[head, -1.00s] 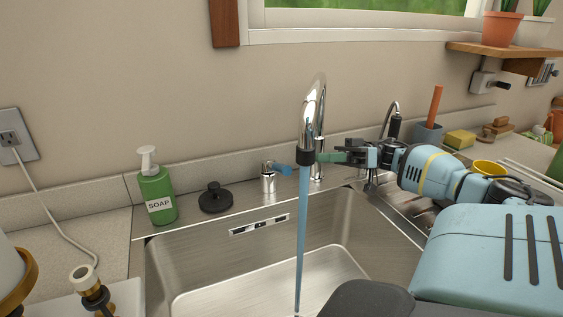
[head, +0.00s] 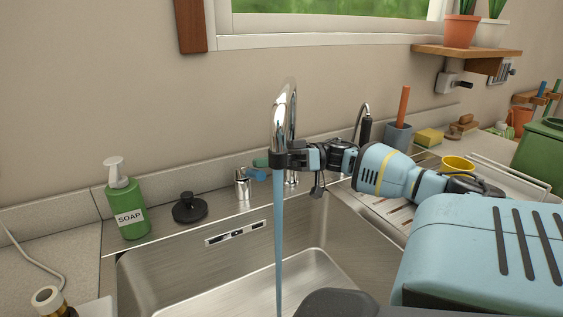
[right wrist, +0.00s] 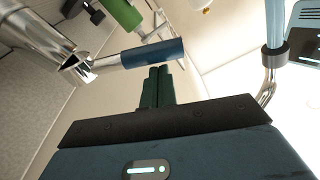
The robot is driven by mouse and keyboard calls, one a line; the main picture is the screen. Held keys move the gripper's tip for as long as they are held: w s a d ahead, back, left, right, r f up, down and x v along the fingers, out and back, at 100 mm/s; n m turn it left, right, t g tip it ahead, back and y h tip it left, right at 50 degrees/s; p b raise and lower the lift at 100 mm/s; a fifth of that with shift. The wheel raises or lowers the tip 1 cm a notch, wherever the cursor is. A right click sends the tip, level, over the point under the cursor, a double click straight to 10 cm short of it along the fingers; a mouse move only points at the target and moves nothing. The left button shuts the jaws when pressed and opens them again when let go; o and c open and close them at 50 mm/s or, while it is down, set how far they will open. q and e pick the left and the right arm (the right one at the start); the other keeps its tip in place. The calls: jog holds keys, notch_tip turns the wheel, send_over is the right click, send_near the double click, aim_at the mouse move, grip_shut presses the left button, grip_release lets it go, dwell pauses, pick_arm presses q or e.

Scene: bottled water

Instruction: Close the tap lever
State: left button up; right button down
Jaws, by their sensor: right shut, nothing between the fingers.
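The tap lever has a blue tip (head: 257,174) on a short chrome base (head: 242,184) at the sink's back rim. The lever also shows in the right wrist view (right wrist: 152,54). My right gripper (head: 262,162) reaches in from the right behind the spout. Its green fingers are shut and empty. In the right wrist view the fingertips (right wrist: 158,70) are right at the lever's blue side; I cannot tell whether they touch. The chrome spout (head: 284,115) pours a blue water stream (head: 278,250) into the sink (head: 180,280). My left gripper is out of view.
A green soap bottle (head: 127,205) and a black plug (head: 189,208) stand left of the lever. A second thin tap (head: 364,125), a grey cup (head: 397,138) and a yellow sponge (head: 429,137) are to the right. The spout hangs in front of my gripper.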

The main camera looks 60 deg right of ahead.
jog(key=shift+w+a, duration=0.25)
jog(key=shift+a, duration=0.2)
jog(key=f+n, duration=0.1)
jog(key=s+f+n+p, duration=0.1)
jog(key=f+n, duration=0.1)
jog(key=n, duration=0.1)
jog(key=shift+s+a+f+g+y+p, duration=0.2)
jog(key=shift+a+f+g+y+p, duration=0.1)
jog(key=shift+a+f+y+p, duration=0.1)
dwell(0.3)
